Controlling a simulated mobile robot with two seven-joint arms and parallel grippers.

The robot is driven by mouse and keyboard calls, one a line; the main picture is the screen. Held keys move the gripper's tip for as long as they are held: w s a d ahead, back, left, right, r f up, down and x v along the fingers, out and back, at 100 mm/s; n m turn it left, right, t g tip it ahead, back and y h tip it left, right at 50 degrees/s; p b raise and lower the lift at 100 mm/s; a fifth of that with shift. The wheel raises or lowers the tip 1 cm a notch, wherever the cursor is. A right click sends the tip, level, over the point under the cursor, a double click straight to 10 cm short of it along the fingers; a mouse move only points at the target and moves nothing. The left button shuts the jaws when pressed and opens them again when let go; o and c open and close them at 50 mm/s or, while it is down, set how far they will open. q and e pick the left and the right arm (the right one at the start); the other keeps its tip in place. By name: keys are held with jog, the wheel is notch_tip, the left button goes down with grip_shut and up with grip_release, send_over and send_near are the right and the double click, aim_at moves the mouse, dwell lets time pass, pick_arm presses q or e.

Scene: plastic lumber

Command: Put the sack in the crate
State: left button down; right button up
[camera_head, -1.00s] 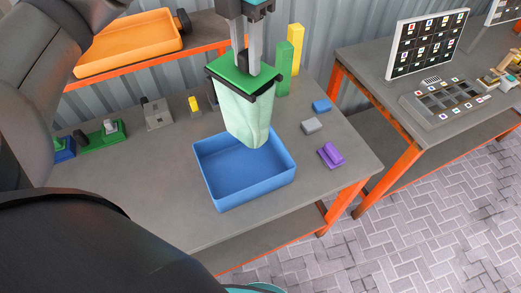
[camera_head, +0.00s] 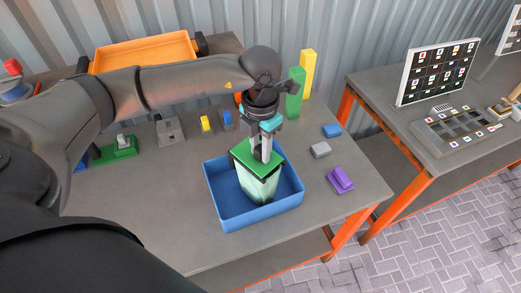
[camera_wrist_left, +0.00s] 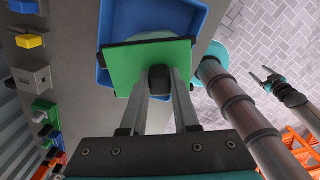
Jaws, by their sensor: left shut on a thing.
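The sack (camera_head: 259,187) is pale green, with a flat green top and dark edges. In the head view it hangs inside the blue crate (camera_head: 262,216), its top near rim height. I cannot tell whether its bottom touches the crate floor. My left gripper (camera_head: 264,154) points down and is shut on the sack's top. In the left wrist view the green top (camera_wrist_left: 135,64) sits at the fingertips and hides much of the crate (camera_wrist_left: 196,18). My right gripper (camera_wrist_left: 262,82) shows in that view, empty, fingers apart, away from the crate over the floor.
Green (camera_head: 295,94) and yellow (camera_head: 307,73) tall blocks stand behind. An orange tray (camera_head: 145,52) is at the back left. The table's front left is clear.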

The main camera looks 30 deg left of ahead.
pick_arm(q)
jog(key=shift+f, duration=0.6)
jog(key=shift+f, duration=0.2)
jog(key=c, duration=0.7)
grip_release()
jog(key=shift+o, duration=0.2)
jog(key=shift+r, duration=0.2)
jog(key=shift+r, duration=0.3)
notch_tip(320, 180, up, 12)
jog(key=shift+f, duration=0.25)
